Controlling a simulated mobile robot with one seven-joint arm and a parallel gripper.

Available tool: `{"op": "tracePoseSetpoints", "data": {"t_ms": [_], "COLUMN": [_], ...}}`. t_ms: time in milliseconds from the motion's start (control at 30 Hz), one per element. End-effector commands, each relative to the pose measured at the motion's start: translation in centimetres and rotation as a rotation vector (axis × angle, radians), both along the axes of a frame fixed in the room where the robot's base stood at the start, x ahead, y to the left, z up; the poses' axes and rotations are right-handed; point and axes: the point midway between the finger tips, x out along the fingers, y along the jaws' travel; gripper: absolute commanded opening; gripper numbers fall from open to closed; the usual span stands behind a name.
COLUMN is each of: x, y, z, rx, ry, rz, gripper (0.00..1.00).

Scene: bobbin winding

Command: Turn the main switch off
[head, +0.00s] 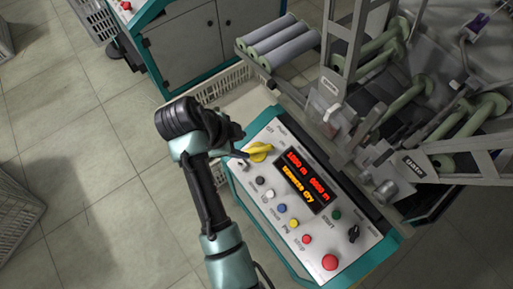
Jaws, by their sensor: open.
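The control panel (272,207) has a pale sloping face, and its display (302,180) is lit with red and orange text. A yellow rotary knob (259,151), which looks like the main switch, sits at the panel's upper left end. Small lettering beside it is too small to read surely. My gripper (241,156) is open at the panel's left edge, just left of the yellow knob. The arm partly hides the fingers. I cannot tell whether a fingertip touches the knob.
Several coloured buttons line the panel, with a black selector (353,233) and a large red button (330,262) at its lower end. The winding machine's metal frame (345,60) and green rollers rise on the right. A white crate (232,82) stands behind the panel.

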Motion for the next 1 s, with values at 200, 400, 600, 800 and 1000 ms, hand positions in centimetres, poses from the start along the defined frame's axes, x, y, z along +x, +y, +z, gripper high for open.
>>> {"op": "tracePoseSetpoints", "data": {"t_ms": [200, 400, 600, 800, 1000], "x": [1.1, 2.1, 2.6, 2.8, 2.8], "y": [-1.7, -3.0, -3.7, -3.8, -3.8], "z": [-4.5, -7.7, -9.4, -9.7, -9.7], "rx": [0.001, 0.001, 0.002, 0.002, 0.002], "ry": [0.004, 0.0, -0.002, -0.003, -0.003], "rz": [-0.001, 0.0, 0.002, 0.003, 0.003], "gripper": [0.53, 0.53, 0.53, 0.53, 0.43]}}
